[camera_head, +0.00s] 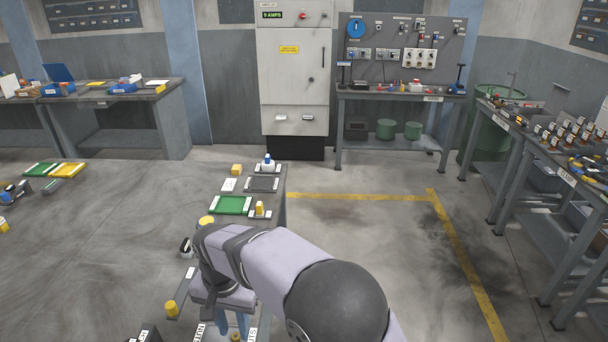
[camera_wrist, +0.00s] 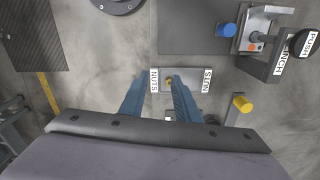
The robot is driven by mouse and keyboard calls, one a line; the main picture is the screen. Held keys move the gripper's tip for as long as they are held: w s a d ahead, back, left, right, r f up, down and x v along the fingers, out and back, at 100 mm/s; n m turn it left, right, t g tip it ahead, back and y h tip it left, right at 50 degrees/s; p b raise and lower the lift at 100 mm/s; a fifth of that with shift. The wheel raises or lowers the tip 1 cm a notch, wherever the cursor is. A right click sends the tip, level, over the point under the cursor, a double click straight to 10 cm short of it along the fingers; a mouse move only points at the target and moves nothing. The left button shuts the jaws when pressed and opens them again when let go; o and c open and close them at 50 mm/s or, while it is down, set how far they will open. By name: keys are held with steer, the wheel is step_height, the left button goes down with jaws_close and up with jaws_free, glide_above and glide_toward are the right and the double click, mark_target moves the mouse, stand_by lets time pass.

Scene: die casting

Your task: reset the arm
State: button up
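My gripper (camera_head: 236,322) hangs over the near end of the grey workbench in the head view, below my arm's wrist. In the wrist view my gripper (camera_wrist: 154,88) shows two blue fingers spread apart, with nothing held between them. Beyond the fingertips is a small metal plate (camera_wrist: 181,86) with two white labels, one reading NUTS. A small yellow piece shows low between the fingers. My arm hides much of the bench in the head view.
A green tray (camera_head: 232,205), a dark tray (camera_head: 262,184) and small yellow parts lie on the bench. In the wrist view a press-like fixture (camera_wrist: 256,30) with a black knob stands at upper right, and a yellow cylinder (camera_wrist: 242,103) stands at right. Open floor lies right of the bench.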

steer(key=s+d+r, duration=0.1)
steer(key=s+d, duration=0.1)
steer(key=d, duration=1.9)
steer(key=s+d+f+n, duration=0.1)
steer(key=s+d+f, duration=0.1)
steer(key=s+d, duration=0.8)
steer(key=shift+s+d+n, duration=0.25)
steer(key=shift+d+n, duration=0.05)
steer(key=shift+d, duration=0.45)
